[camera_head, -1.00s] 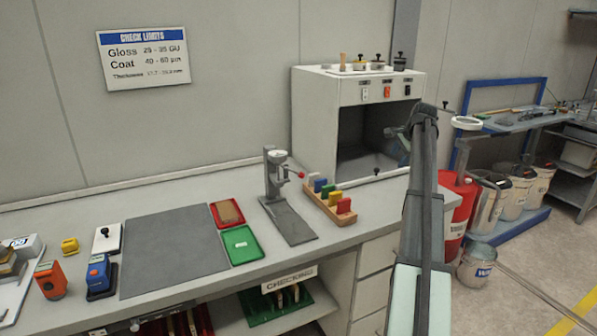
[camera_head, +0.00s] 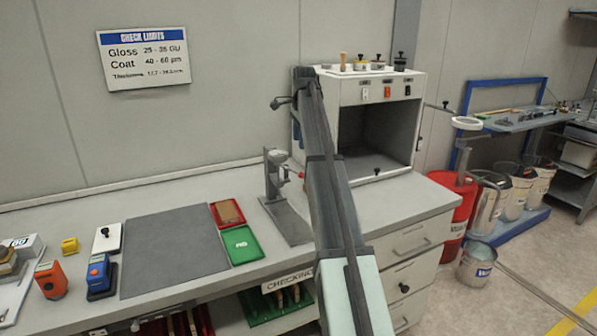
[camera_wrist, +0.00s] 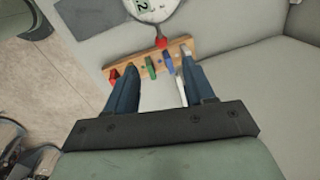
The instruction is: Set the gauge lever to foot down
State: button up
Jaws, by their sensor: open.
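The thickness gauge (camera_head: 272,172) stands upright on its grey base plate on the bench, left of my arm in the head view. Its lever with a red ball knob (camera_head: 297,174) points right, close beside my arm's outline. In the wrist view the round gauge dial (camera_wrist: 152,8) is at the top edge, and the red knob (camera_wrist: 161,43) shows just below it. My gripper (camera_wrist: 160,68) is open and empty, its two dark fingers spread below the knob in the picture. My gripper is hidden in the head view. The gauge's foot is too small to make out.
A wooden rack with coloured blocks (camera_wrist: 150,64) lies beyond and between my fingertips, beside the gauge. A white cabinet (camera_head: 372,100) with an open front stands at the back right. Green (camera_head: 241,245) and red trays and a grey mat (camera_head: 172,250) lie left.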

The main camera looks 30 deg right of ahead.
jog(key=f, duration=0.4)
jog(key=w+f, duration=0.1)
jog(key=f, duration=0.4)
jog(key=w+f, duration=0.1)
jog(key=f, duration=0.3)
jog(key=shift+w+d+f, duration=0.1)
jog(key=shift+d+f, duration=0.05)
jog(key=shift+d, duration=0.05)
grip_shut()
dwell(0.3)
